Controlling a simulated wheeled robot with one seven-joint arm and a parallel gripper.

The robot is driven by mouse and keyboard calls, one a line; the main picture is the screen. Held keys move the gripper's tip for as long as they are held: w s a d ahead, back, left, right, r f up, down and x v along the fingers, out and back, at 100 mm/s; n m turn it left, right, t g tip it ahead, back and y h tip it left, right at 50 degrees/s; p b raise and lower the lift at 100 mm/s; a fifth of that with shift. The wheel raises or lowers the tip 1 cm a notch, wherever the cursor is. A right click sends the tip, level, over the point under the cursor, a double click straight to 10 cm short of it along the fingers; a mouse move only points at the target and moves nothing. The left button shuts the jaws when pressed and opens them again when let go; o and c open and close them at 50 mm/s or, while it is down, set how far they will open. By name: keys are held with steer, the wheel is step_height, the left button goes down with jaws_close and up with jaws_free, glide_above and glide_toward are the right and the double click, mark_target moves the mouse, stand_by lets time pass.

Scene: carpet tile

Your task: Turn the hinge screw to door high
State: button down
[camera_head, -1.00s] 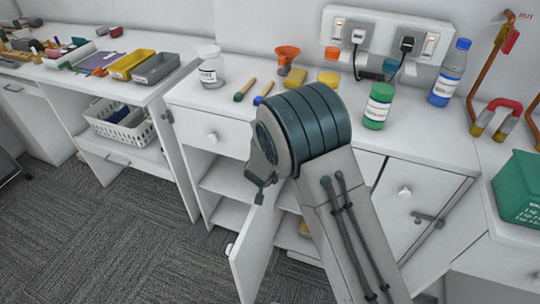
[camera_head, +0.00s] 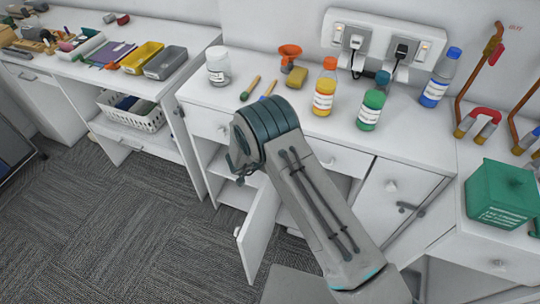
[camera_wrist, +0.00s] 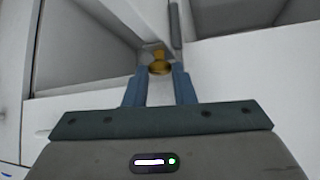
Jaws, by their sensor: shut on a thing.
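In the wrist view, a brass-coloured hinge screw (camera_wrist: 160,66) sits at a light hinge bracket by the edge of a white panel. The two blue fingers of my gripper (camera_wrist: 160,80) reach up to it, one on each side, and are shut on it. In the head view, the open white cabinet door (camera_head: 259,232) hangs out below the counter, beside my arm. The gripper's fingertips and the screw are hidden there behind my arm.
A green box (camera_head: 500,195) is at the right. Carpet (camera_head: 110,220) is clear at the lower left.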

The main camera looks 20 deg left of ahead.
steer(key=shift+a+m+h, duration=0.1)
steer(key=shift+m+h, duration=0.4)
steer(key=shift+m, duration=0.2)
steer(key=shift+g, duration=0.3)
steer(key=c, duration=1.5)
jaws_free()
steer(key=b+v, duration=0.2)
steer(key=v, duration=1.1)
steer(key=shift+s+a+r, duration=0.2)
steer(key=shift+s+a, duration=0.05)
steer(key=shift+a, duration=0.05)
steer(key=shift+w, duration=0.1)
